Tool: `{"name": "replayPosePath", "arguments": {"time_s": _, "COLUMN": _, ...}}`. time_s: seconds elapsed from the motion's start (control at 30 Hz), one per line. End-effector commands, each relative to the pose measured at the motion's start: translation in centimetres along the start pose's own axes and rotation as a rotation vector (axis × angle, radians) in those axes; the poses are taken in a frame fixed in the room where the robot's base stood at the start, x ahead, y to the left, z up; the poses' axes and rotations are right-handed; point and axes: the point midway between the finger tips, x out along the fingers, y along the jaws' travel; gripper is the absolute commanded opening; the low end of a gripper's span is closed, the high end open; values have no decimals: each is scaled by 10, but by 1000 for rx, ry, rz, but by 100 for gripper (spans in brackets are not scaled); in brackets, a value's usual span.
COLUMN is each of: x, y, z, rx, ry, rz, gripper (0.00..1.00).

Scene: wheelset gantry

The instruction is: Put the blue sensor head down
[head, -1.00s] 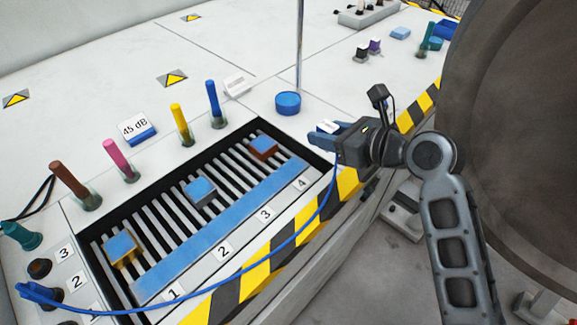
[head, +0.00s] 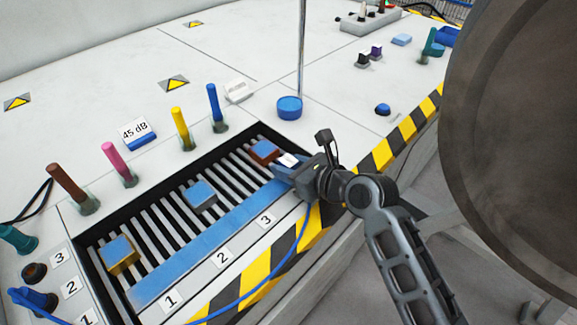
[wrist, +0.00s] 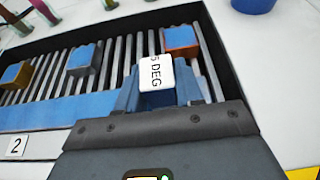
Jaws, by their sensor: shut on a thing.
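My gripper (head: 284,172) is shut on a small blue block with a white top, which I take for the blue sensor head (head: 289,159). In the wrist view the sensor head (wrist: 156,74) sits between the blue fingers, its white face reading "5 DEG", partly cut off. It is over the right end of the slatted bed (head: 150,225), near the brown block (head: 264,151). Whether it touches the bed is unclear. A blue cable (head: 290,250) runs from beneath my gripper towards the lower left.
Yellow (head: 121,254) and grey (head: 200,195) blocks with blue tops stand on the slats, beside a long blue strip (head: 205,243). A blue round pot (head: 289,107) and a thin pole stand behind the bed. A large dark wheel (head: 515,150) fills the right.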

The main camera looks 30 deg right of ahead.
Motion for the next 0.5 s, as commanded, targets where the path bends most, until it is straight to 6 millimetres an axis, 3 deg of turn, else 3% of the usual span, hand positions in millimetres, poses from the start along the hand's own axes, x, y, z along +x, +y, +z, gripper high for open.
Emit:
{"name": "replayPosePath", "arguments": {"time_s": 0.27, "x": 1, "y": 0, "z": -2, "rx": 0, "ry": 0, "rz": 0, "gripper": 0}}
{"name": "replayPosePath", "arguments": {"time_s": 0.3, "x": 1, "y": 0, "z": -2, "rx": 0, "ry": 0, "rz": 0, "gripper": 39}}
{"name": "replayPosePath", "arguments": {"time_s": 0.5, "x": 1, "y": 0, "z": -2, "rx": 0, "ry": 0, "rz": 0, "gripper": 58}}
